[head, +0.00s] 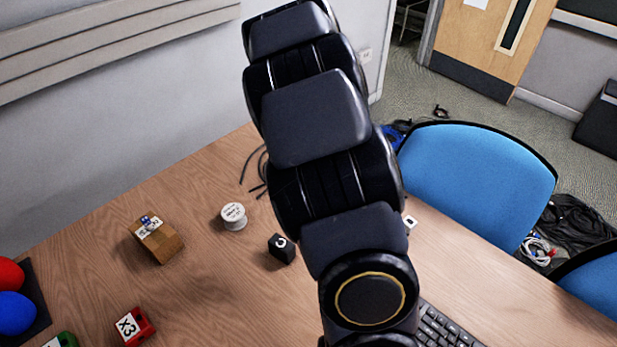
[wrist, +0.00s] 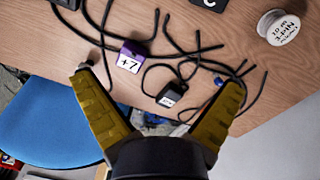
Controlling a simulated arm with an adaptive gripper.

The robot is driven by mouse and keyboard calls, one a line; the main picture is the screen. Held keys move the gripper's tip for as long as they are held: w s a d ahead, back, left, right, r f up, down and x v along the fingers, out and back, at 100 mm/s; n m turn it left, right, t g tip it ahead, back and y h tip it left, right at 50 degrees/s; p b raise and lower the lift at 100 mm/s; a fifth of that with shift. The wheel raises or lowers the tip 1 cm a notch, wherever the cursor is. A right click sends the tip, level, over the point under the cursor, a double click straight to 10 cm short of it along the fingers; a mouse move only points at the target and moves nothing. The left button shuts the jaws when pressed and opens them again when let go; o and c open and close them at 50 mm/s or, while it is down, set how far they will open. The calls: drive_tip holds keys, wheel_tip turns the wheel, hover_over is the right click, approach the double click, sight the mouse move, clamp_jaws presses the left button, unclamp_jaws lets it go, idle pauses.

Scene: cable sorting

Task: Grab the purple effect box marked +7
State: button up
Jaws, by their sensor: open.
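The purple effect box (wrist: 132,55) marked +7 on a white face lies on the wooden table in the wrist view, near the table's edge. Dark cables lie close around it. My gripper (wrist: 160,93) is open and empty in the wrist view, with its two yellow-padded fingers spread wide. The box appears between and beyond the fingertips, nearer the left finger, and I see no contact. In the head view my arm covers the middle of the table, and neither the purple box nor my gripper's fingers can be made out there.
A black box (wrist: 172,96) with a white label sits right of the purple box among black cables (wrist: 190,45). A white spool (head: 233,216), a black cube (head: 281,249), a cardboard box (head: 156,241) and a red box (head: 134,327) stand on the table (head: 200,290). A blue chair (head: 475,180) stands beyond its edge.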

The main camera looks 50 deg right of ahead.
drive_tip(key=s+d+f+m, duration=0.1)
drive_tip(key=d+f, duration=0.2)
drive_tip(key=s+d+f+m, duration=0.1)
drive_tip(key=d+f+m, duration=0.1)
drive_tip(key=d+f, duration=0.2)
drive_tip(key=s+d+f+m, duration=0.1)
drive_tip(key=d+f+m, duration=0.1)
drive_tip(key=d+f, duration=0.1)
drive_tip(key=shift+d+f+t, duration=0.3)
drive_tip(key=shift+d+f, duration=0.1)
drive_tip(key=shift+f, duration=0.35)
drive_tip(key=f, duration=0.7)
drive_tip(key=shift+s+d+f, duration=0.1)
drive_tip(key=shift+s+f, duration=0.05)
drive_tip(key=shift+s, duration=0.05)
drive_tip(key=c, duration=1.2)
